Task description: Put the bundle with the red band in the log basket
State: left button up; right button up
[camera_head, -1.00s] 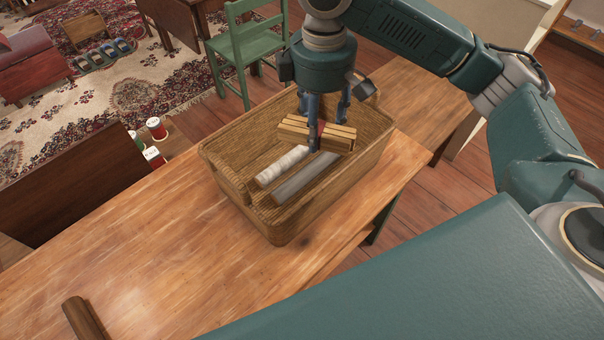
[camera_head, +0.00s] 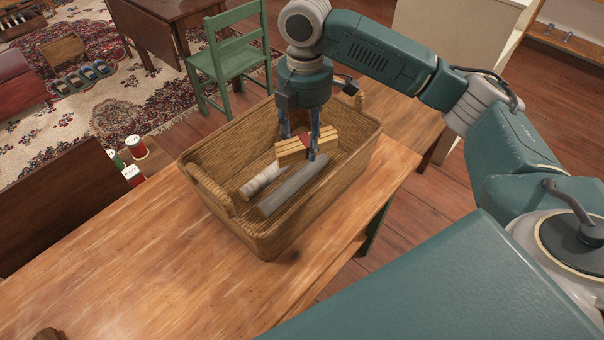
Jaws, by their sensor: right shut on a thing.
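The bundle with the red band (camera_head: 291,151) is a stack of light wooden sticks. My right gripper (camera_head: 302,150) points down and is shut on it around the middle, by the band. The bundle is inside the outline of the log basket (camera_head: 270,240), over its far part. I cannot tell whether it touches anything below. The log basket is a woven brown box with handles at its ends, standing on the wooden table. My left gripper is not in view.
In the basket lie a whitish log (camera_head: 262,181) and a grey bar (camera_head: 292,185), side by side. The wooden table (camera_head: 130,260) is mostly clear in front and to the left. A green chair (camera_head: 228,60) stands behind.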

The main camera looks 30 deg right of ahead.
notch_tip(320, 180, down, 12)
jog(key=shift+f, duration=0.15)
dwell(0.3)
jog(key=shift+f, duration=0.1)
jog(key=shift+f+p, duration=0.35)
jog(key=shift+f, duration=0.05)
jog(key=o, duration=1.1)
jog(key=shift+o, duration=0.5)
jog(key=shift+r, duration=0.1)
jog(key=shift+r+b, duration=0.4)
notch_tip(320, 180, up, 12)
jog(key=shift+r, duration=0.1)
